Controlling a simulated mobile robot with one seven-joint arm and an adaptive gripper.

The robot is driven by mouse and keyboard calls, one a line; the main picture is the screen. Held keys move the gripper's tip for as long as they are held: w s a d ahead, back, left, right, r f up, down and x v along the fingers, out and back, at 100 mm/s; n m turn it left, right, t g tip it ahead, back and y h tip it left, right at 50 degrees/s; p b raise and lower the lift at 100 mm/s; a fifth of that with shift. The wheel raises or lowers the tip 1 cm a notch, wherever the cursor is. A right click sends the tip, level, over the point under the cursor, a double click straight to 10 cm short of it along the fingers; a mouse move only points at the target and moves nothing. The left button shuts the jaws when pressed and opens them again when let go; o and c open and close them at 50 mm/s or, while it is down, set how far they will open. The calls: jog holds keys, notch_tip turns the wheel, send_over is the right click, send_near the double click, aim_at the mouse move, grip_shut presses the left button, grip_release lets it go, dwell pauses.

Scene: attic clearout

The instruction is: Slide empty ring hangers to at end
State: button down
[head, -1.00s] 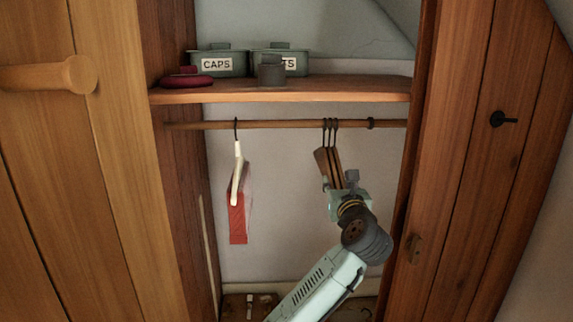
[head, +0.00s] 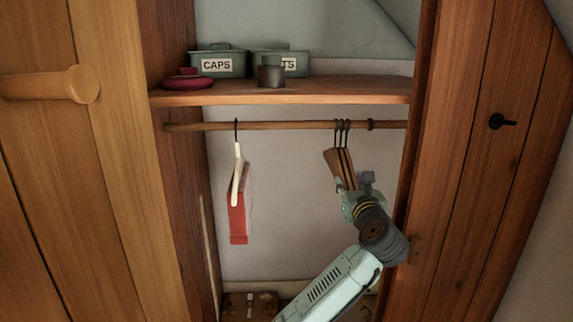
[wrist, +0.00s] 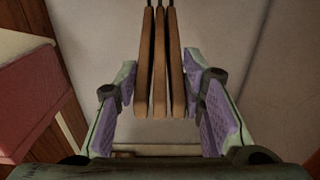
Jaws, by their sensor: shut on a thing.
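Three bare wooden hangers (head: 336,166) hang close together by dark hooks from the wooden rod (head: 290,126), right of its middle. My gripper (head: 348,188) is shut on the lower part of the hangers. In the wrist view the hangers (wrist: 160,70) stand side by side between the two purple-padded fingers of my gripper (wrist: 160,76). A white hanger (head: 238,165) with a red item (head: 237,225) hangs apart at the left of the rod.
A shelf (head: 300,96) above the rod bears a CAPS box (head: 217,64), a second, partly hidden box (head: 297,62), a dark jar (head: 271,77) and a red hat-like item (head: 187,80). The right door (head: 460,180) stands close to my arm. The rod's middle is free.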

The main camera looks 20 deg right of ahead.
jog(key=shift+s+d, duration=0.1)
jog(key=shift+d, duration=0.35)
jog(key=shift+s+d+p, duration=0.25)
jog(key=shift+d+p, duration=0.1)
jog(key=shift+d, duration=0.4)
jog(key=shift+s+d+p, duration=0.2)
jog(key=shift+d+p, duration=0.1)
jog(key=shift+d, duration=0.4)
jog(key=c, duration=1)
grip_release()
jog(key=shift+o, duration=0.2)
jog(key=v, duration=0.8)
jog(key=shift+p, duration=0.3)
